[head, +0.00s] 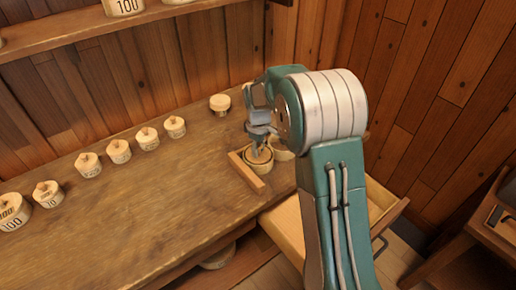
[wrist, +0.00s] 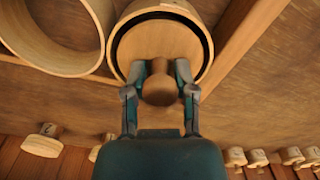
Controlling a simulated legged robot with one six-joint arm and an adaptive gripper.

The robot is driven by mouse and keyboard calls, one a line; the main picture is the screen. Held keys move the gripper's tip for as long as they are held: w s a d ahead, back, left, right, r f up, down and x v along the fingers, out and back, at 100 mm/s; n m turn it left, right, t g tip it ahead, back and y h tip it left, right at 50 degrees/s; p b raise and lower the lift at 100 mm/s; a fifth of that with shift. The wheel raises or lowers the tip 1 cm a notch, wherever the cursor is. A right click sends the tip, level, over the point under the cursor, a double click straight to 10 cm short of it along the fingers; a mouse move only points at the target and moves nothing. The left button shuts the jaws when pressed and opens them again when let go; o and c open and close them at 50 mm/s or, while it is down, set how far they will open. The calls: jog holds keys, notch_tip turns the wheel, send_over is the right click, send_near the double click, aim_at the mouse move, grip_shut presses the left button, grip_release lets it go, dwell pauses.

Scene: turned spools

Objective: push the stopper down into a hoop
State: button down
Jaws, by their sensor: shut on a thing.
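The stopper is a pale wooden disc (wrist: 150,42) with a round knob (wrist: 160,90). My gripper (wrist: 160,82) is shut on the knob, one finger on each side; in the head view it (head: 260,147) points down over the hoop. The hoop (wrist: 116,40) is a light wooden ring around the disc, with a dark gap along the far side. In the head view the hoop (head: 258,168) stands on the bench beneath my gripper. The disc looks lined up with the opening; how deep it sits I cannot tell.
A second, empty hoop (wrist: 99,28) stands beside it. A wooden strip (head: 246,173) lies on the bench close to the hoop. A lidded spool (head: 220,104) and several knobbed weights (head: 119,151) stand along the back. An open drawer (head: 285,222) juts out below.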

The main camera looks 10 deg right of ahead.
jog(key=shift+f, duration=0.15)
jog(key=shift+c, duration=1.8)
grip_release()
jog(key=o, duration=0.4)
jog(key=shift+c, duration=0.2)
jog(key=shift+r, duration=0.85)
jog(key=shift+r, duration=3.45)
